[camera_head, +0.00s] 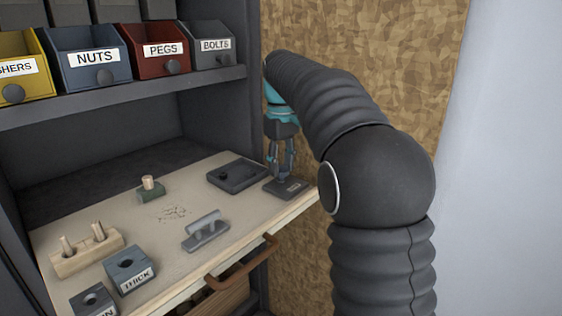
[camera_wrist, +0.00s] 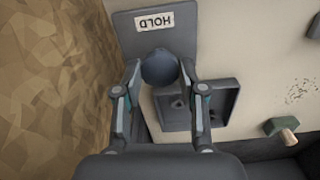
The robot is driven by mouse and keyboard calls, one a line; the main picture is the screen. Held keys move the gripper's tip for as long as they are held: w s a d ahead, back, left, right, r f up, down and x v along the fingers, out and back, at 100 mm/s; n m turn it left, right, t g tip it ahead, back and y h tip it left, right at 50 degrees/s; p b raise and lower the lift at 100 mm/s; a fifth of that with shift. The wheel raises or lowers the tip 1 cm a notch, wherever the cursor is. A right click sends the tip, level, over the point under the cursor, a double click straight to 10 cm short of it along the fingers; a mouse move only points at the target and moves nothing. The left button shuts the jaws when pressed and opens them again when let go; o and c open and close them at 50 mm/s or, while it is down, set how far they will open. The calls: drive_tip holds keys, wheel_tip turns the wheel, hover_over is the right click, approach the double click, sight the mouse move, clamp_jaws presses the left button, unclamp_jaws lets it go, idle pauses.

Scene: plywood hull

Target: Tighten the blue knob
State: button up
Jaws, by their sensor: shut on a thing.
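The blue knob (camera_wrist: 159,68) is round and dull blue and sits on a dark grey plate with a white HOLD label (camera_wrist: 154,21) in the wrist view. My gripper (camera_wrist: 160,80) is shut on the knob, with one finger on each side of it. In the head view my gripper (camera_head: 281,168) points down over the grey plate (camera_head: 287,189) at the right end of the worktop. The knob is hidden by the fingers there.
A dark tray (camera_head: 237,175) lies just left of the plate. Labelled bins like PEGS (camera_head: 160,50) line the shelf above. A chipboard wall (camera_head: 400,60) stands behind.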

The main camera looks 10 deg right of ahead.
drive_tip(key=m+p, duration=0.1)
drive_tip(key=m, duration=0.9)
drive_tip(key=shift+m, duration=0.3)
drive_tip(key=m, duration=2.5)
drive_tip(key=shift+r, duration=0.1)
drive_tip(key=m, duration=0.4)
drive_tip(key=shift+m, duration=0.4)
